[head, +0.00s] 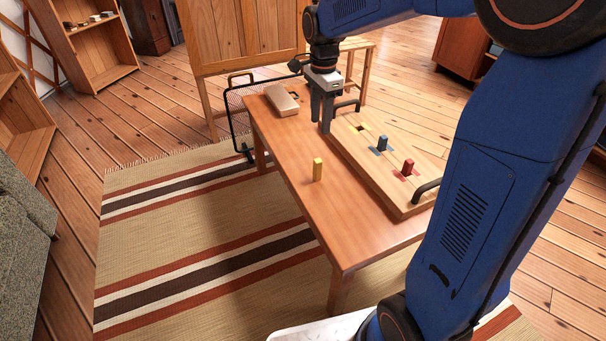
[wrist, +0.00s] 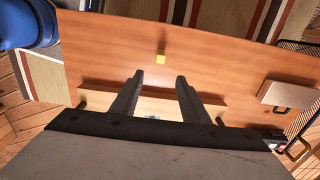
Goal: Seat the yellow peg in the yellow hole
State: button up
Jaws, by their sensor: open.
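The yellow peg (head: 317,170) stands upright on the bare tabletop, in front of the wooden board (head: 352,154). It also shows in the wrist view (wrist: 161,58), beyond my fingertips. The yellow hole (head: 362,127) is a dark opening with a yellow patch around it, near the far end of the board. My gripper (head: 322,117) points down near the board's far left edge, farther back than the peg. Its fingers (wrist: 160,77) are open and apart in the wrist view, with nothing between them.
A blue peg (head: 382,143) and a red peg (head: 408,167) stand in the board at their coloured patches. Black handles (head: 426,190) rise at the board's ends. A pale box (head: 282,100) lies at the table's far left. The tabletop (head: 285,145) around the yellow peg is clear.

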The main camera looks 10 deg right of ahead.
aim_at(318, 160)
notch_tip(318, 160, down, 18)
jog(key=shift+w+r, duration=0.15)
jog(key=shift+r, duration=0.1)
dwell(0.6)
grip_shut()
